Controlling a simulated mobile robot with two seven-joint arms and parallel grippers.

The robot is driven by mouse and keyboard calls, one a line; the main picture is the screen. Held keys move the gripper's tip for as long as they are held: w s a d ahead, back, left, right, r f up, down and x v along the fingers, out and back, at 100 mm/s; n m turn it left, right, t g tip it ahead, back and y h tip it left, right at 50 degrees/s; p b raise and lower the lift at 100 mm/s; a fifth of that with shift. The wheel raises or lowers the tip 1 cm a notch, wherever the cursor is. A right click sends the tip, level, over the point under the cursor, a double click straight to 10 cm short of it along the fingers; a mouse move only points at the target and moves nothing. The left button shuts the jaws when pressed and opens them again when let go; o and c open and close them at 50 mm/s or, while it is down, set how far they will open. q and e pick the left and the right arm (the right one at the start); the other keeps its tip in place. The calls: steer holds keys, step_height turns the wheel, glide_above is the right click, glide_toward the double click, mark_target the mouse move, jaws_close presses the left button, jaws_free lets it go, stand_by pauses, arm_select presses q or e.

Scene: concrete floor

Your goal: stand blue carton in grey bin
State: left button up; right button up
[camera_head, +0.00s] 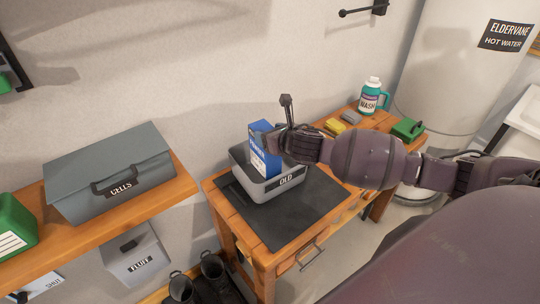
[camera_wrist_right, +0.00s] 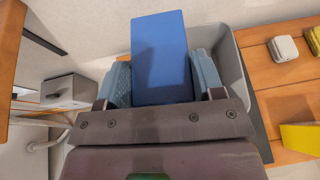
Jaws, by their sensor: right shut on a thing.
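The blue carton (camera_head: 262,150) stands about upright, its lower part inside the grey bin (camera_head: 268,188) labelled "OLD". The bin sits on a dark mat on the wooden workbench. My right gripper (camera_head: 277,141) reaches in from the right and is shut on the carton. In the right wrist view the blue carton (camera_wrist_right: 161,58) lies between the two fingers of my right gripper (camera_wrist_right: 164,80), and the grey bin wall (camera_wrist_right: 233,75) shows behind it. The carton's bottom is hidden by the bin, so I cannot tell whether it touches the bin floor. My left gripper is not in view.
A grey "CELLS" box (camera_head: 110,165) sits on a shelf at left. The dark mat (camera_head: 302,213) has free room in front of the bin.

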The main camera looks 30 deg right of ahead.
step_height(320, 180, down, 7)
steer(key=shift+b, duration=0.6)
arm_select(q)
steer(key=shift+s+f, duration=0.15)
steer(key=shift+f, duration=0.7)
arm_select(e)
steer(key=shift+f, duration=0.2)
steer(key=o, duration=1.5)
steer(key=shift+o, duration=0.2)
